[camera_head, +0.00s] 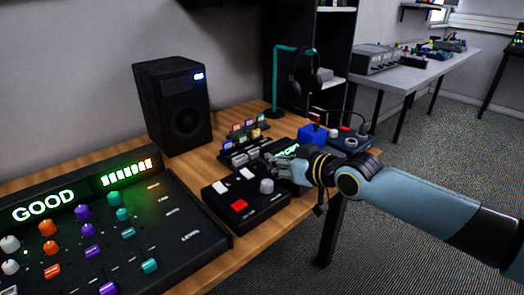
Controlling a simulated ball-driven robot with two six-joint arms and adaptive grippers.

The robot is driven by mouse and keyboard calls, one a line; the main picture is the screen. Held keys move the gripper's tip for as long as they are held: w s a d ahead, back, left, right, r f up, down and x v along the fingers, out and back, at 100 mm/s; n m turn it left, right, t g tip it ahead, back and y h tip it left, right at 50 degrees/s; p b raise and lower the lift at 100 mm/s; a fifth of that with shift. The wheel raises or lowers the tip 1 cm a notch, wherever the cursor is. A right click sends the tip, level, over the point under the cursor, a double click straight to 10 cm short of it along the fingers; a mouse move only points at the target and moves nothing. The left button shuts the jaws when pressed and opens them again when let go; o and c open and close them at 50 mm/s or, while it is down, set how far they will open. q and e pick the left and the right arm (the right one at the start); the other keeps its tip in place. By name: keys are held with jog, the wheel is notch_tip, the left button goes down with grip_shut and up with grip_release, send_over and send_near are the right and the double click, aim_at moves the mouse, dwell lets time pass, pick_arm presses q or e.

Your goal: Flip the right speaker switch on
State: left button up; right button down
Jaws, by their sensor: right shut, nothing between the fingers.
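The white switches are the left one (220,187) and the right one (247,173). I cannot tell their positions or which one is the right speaker switch. A black speaker (172,108) stands behind, with a small lit blue-white light. My right gripper (279,164) is shut and empty, just behind and right of the box, over a dark device with green lit text, which it partly hides. My left gripper is out of view.
A mixer (195,240) with coloured knobs and a lit "GOOD" display fills the left front. Racks of small coloured items (243,136), a blue box (312,135) and headphones on a teal stand (277,80) are behind my gripper. Bare wood shows near the speaker.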

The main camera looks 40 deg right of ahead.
jog(key=v, duration=0.2)
jog(key=shift+s+f+p, duration=0.15)
jog(key=shift+s+p, duration=0.2)
jog(key=shift+s, duration=0.1)
